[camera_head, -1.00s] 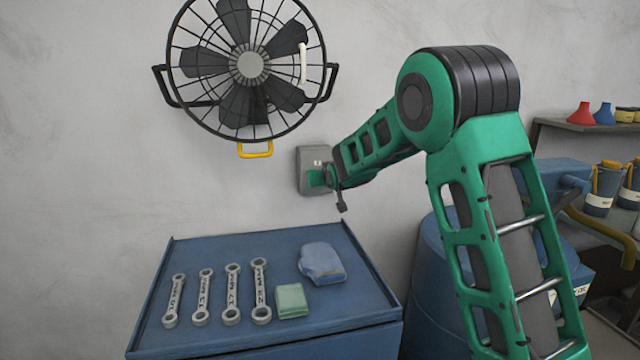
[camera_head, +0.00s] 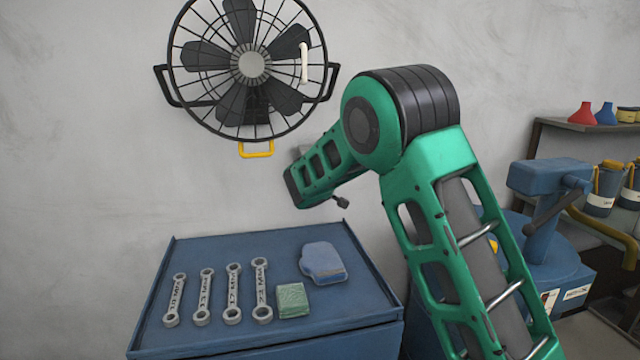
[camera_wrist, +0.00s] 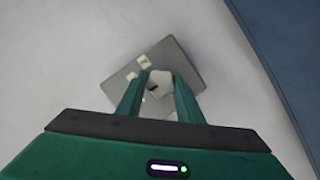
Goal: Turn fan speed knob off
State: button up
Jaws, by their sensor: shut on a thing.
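The fan speed knob (camera_wrist: 159,84) is a pale, rounded knob on a grey wall plate (camera_wrist: 183,62) in the wrist view. My gripper (camera_wrist: 160,80) has its two green fingers on either side of the knob and is shut on it. A small dark mark shows on the knob's face. In the head view my green arm hides the knob, nearly all of its box and my fingertips. The black caged wall fan (camera_head: 248,65) hangs above and to the left of my arm.
A blue cabinet top (camera_head: 215,255) below holds several wrenches (camera_head: 203,296), a green block (camera_head: 292,299) and a blue cloth-like item (camera_head: 322,263). A blue machine (camera_head: 545,250) and a shelf (camera_head: 560,124) stand to the right. The wall left of the fan is bare.

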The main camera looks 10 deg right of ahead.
jog(key=shift+f+n, duration=0.15)
jog(key=shift+n, duration=0.25)
dwell(0.3)
jog(key=o, duration=1.1)
jog(key=shift+c, duration=0.2)
jog(key=shift+s, duration=0.1)
jog(key=v, duration=1)
jog(key=shift+s+a, duration=0.25)
